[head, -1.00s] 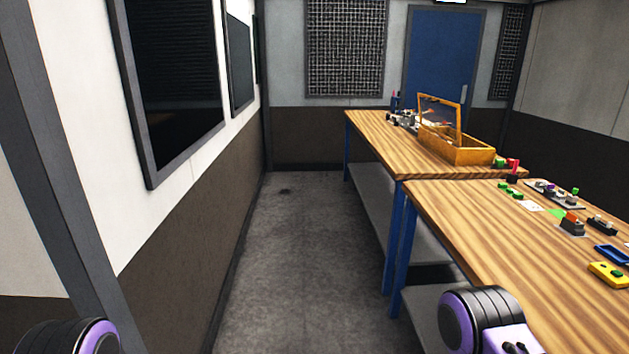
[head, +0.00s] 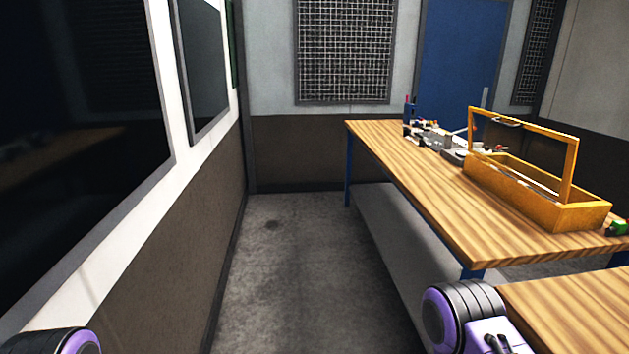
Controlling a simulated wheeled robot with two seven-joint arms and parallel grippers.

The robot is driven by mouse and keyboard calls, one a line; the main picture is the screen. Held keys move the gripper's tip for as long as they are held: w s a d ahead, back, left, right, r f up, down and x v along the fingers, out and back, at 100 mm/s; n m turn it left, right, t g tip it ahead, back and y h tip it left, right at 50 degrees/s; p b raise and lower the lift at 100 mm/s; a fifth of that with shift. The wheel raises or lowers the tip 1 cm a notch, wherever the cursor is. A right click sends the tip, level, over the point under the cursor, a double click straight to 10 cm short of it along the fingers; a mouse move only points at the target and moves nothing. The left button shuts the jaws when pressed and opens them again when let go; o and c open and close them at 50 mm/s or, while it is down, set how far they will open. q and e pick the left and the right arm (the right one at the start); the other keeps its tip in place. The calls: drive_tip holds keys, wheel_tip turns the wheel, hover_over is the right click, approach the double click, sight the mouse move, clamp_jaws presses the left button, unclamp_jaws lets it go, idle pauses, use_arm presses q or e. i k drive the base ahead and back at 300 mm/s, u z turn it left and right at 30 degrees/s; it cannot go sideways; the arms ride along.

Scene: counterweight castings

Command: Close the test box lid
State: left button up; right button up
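The test box (head: 580,216) is an orange-yellow open box on the far wooden table, at the right of the head view. Its lid (head: 570,172), an orange frame with a clear-looking panel and a dark handle at its top edge, stands raised, roughly upright. Parts of my two arms, black and purple, show at the bottom left and bottom right. Neither gripper's fingers are in the picture, and both arms are apart from the box.
The far table (head: 425,182) carries several small parts and tools at its back left. A nearer table (head: 575,305) is at the bottom right. A clear floor aisle (head: 290,270) runs between the tables and the left wall. A blue door (head: 460,65) is behind.

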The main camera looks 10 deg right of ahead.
sight(573, 147)
drive_tip(key=z, duration=0.2)
drive_tip(key=i, duration=2.1)
drive_tip(key=z, duration=1.95)
